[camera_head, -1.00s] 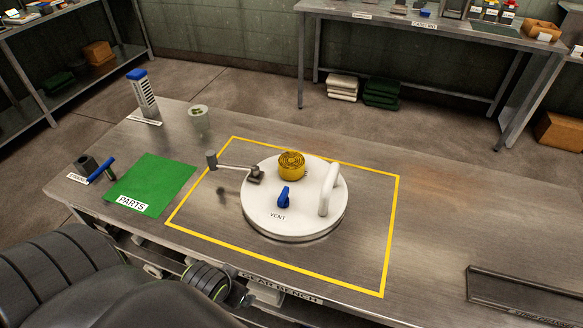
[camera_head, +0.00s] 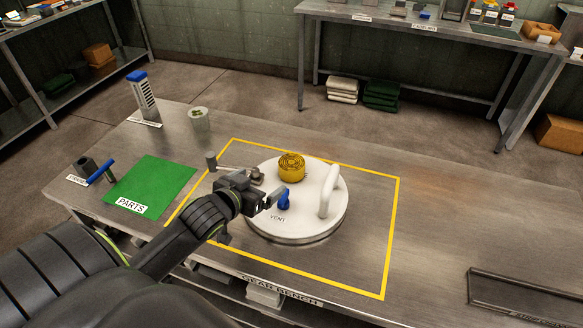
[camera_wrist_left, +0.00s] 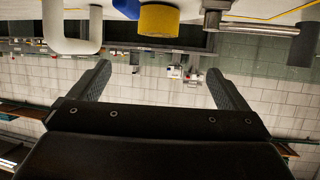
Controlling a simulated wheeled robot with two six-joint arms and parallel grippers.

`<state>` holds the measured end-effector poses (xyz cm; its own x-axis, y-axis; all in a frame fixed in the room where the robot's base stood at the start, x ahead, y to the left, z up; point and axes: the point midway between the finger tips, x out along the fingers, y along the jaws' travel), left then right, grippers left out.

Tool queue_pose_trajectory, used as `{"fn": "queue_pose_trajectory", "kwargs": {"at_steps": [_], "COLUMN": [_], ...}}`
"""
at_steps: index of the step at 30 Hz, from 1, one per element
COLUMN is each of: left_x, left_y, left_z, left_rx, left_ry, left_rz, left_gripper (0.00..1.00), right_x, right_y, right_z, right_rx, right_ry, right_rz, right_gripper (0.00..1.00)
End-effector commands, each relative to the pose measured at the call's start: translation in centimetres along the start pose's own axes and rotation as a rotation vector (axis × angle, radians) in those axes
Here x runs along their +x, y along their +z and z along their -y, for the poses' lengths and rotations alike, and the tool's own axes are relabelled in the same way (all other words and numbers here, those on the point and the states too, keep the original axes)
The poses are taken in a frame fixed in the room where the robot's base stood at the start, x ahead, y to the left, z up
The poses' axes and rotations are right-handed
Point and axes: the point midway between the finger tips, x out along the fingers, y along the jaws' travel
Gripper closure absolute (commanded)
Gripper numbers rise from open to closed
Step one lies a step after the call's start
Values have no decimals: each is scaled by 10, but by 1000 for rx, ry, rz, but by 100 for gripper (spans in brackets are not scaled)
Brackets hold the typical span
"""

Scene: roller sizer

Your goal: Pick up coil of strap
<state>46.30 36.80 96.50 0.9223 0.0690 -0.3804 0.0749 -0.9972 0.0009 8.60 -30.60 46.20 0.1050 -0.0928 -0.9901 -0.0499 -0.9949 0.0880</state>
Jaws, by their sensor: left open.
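The coil of strap (camera_head: 292,166) is a yellow wound roll. It sits on the far part of a round white lid (camera_head: 305,218) marked VENT. My left gripper (camera_head: 277,196) is open and empty, over the lid's near left part, beside the blue vent knob (camera_head: 284,201) and short of the coil. In the left wrist view the coil (camera_wrist_left: 158,20) shows at the top, beyond and between the two spread fingers (camera_wrist_left: 160,82), touching neither. My right gripper is not in view.
A white handle (camera_head: 328,190) stands on the lid right of the coil. A metal lever (camera_head: 235,168) reaches the lid's left edge. A yellow line frames the lid. A green PARTS mat (camera_head: 150,185) lies left. The bench's right part is mostly clear.

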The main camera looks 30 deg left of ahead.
Motion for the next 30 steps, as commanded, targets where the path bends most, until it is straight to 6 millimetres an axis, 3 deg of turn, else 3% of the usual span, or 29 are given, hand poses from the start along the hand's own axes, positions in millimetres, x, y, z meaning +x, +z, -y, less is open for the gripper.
{"fn": "queue_pose_trajectory", "kwargs": {"at_steps": [18, 30], "left_x": [101, 126], "left_y": [-1, -4], "left_z": [-1, -2], "left_rx": [-2, -2], "left_ry": [0, 0], "left_rz": [2, 1], "left_gripper": [3, 3], "right_x": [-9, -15], "right_y": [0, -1], "right_z": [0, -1], "right_rx": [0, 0], "right_ry": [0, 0], "right_rz": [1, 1], "right_gripper": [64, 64]}}
